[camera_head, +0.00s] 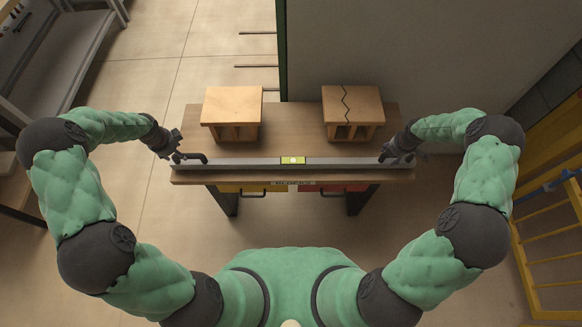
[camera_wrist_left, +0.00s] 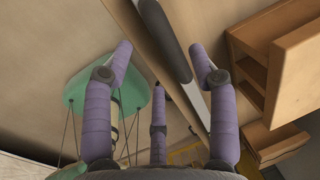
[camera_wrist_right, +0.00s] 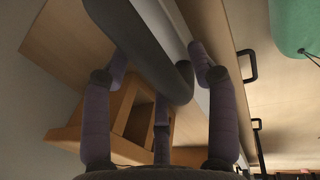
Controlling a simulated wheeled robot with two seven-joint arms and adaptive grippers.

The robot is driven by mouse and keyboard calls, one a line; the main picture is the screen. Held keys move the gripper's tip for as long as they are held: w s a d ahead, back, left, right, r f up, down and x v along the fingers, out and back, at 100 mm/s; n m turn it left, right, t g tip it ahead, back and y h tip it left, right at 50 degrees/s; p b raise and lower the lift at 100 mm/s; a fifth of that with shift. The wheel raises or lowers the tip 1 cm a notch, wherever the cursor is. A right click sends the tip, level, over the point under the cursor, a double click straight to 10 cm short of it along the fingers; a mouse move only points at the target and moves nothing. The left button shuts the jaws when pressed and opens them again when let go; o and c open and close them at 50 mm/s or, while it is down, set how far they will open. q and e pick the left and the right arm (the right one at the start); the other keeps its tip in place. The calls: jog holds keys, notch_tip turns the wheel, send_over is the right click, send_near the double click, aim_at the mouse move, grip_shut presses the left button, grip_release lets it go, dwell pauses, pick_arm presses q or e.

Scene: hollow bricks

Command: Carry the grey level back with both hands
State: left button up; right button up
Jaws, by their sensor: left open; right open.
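The grey level (camera_head: 235,164) lies along the table's front edge, with a yellow-green vial in its middle and a dark handle near each end. My left gripper (camera_head: 177,154) is open at the left handle (camera_head: 194,157). In the left wrist view that handle (camera_wrist_left: 163,38) runs between the spread fingers, apart from them. My right gripper (camera_head: 396,157) is open at the right end. In the right wrist view the right handle (camera_wrist_right: 145,50) passes between the open fingers, very close; whether it touches them I cannot tell.
The wooden table (camera_head: 295,125) holds a whole hollow brick (camera_head: 232,105) at left and a hollow brick with a dark zigzag crack (camera_head: 352,105) at right, both behind the level. A yellow rack (camera_head: 550,240) stands at far right and a grey shelf (camera_head: 65,60) at upper left.

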jog(key=shift+r, duration=0.1)
pick_arm(q)
jog(key=r, duration=0.2)
jog(key=s+r, duration=0.1)
jog(key=r, duration=0.1)
jog(key=shift+r, duration=0.4)
pick_arm(e)
notch_tip(320, 180, up, 12)
jog(key=s, duration=0.2)
jog(key=shift+s+f, duration=0.15)
jog(key=shift+f, duration=0.05)
